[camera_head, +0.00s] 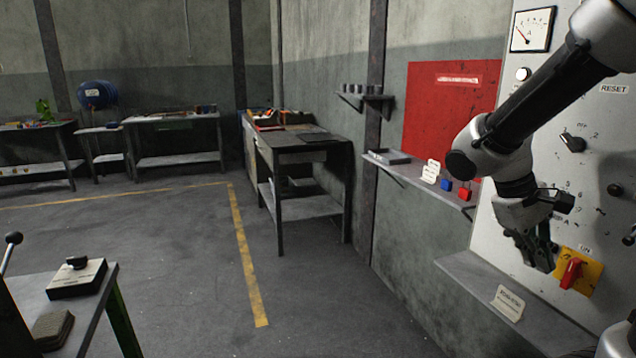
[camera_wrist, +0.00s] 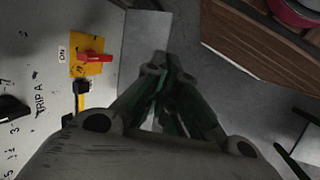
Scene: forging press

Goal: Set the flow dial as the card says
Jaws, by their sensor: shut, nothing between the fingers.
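The grey control panel (camera_head: 612,165) at the right carries a black pointer knob (camera_head: 572,142) with markings around it. A lower ring of numbers sits partly behind my arm. In the wrist view, a black knob (camera_wrist: 12,108) is cut by the left edge, near numbers and the words "TRIP A". I cannot tell which dial is the flow dial. A white card (camera_head: 509,303) stands on the ledge below the panel; its text is too small to read. My gripper (camera_head: 545,262) is shut and empty in front of the lower panel, pointing down; its fingers also show in the wrist view (camera_wrist: 168,72).
A red switch handle (camera_head: 571,273) on a yellow plate (camera_head: 590,270) is close beside my gripper. A shelf (camera_head: 415,178) holds another card (camera_head: 430,171) and blue and red padlocks. A gauge (camera_head: 532,30) is above. The floor left of the panel is clear.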

